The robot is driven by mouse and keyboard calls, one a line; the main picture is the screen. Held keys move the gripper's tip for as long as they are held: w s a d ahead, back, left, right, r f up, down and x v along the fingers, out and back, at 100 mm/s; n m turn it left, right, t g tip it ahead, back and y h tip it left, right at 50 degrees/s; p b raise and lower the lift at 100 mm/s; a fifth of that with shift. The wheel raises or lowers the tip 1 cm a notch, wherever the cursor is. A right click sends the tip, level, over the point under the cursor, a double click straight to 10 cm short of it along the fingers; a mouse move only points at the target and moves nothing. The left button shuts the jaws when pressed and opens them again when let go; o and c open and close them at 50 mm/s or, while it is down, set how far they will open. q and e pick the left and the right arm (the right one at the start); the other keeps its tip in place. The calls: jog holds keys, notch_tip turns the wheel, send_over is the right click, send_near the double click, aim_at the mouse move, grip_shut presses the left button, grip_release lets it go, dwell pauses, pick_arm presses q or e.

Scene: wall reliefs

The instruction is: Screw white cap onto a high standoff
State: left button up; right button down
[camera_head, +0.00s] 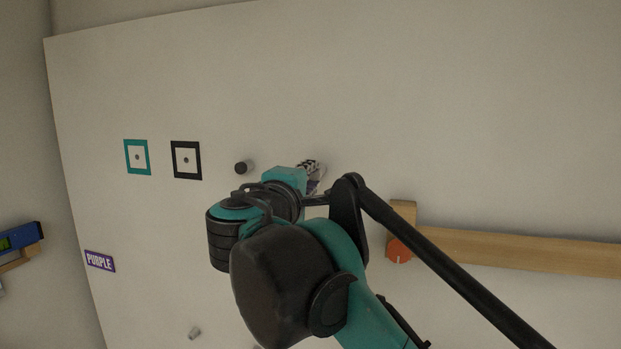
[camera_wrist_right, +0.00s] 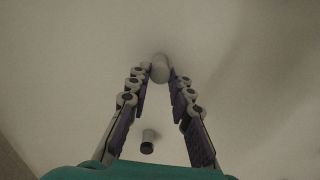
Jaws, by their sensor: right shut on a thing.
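My right gripper (camera_head: 314,178) reaches up to the pale wall panel, and its fingertips are partly hidden behind my own arm in the head view. In the right wrist view the fingers (camera_wrist_right: 160,76) close around a pale round piece (camera_wrist_right: 160,66), which looks like the white cap. It is against or very close to the wall; I cannot tell whether it sits on a standoff. A dark-ended standoff (camera_head: 243,167) sticks out of the panel left of the gripper, and it also shows between the fingers' bases in the wrist view (camera_wrist_right: 148,141). My left gripper is not in view.
A teal square (camera_head: 137,157) and a black square (camera_head: 186,160) are on the panel at left, above a PURPLE sign (camera_head: 99,261). A small grey peg (camera_head: 194,332) is low down. A wooden bar (camera_head: 520,250) with an orange disc (camera_head: 398,250) is at right.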

jog(key=m, duration=0.4)
jog(key=shift+r+m, duration=0.1)
jog(key=shift+m, duration=0.2)
jog(key=m, duration=0.5)
jog(key=shift+w, duration=0.1)
jog(key=c, duration=1.6)
grip_release()
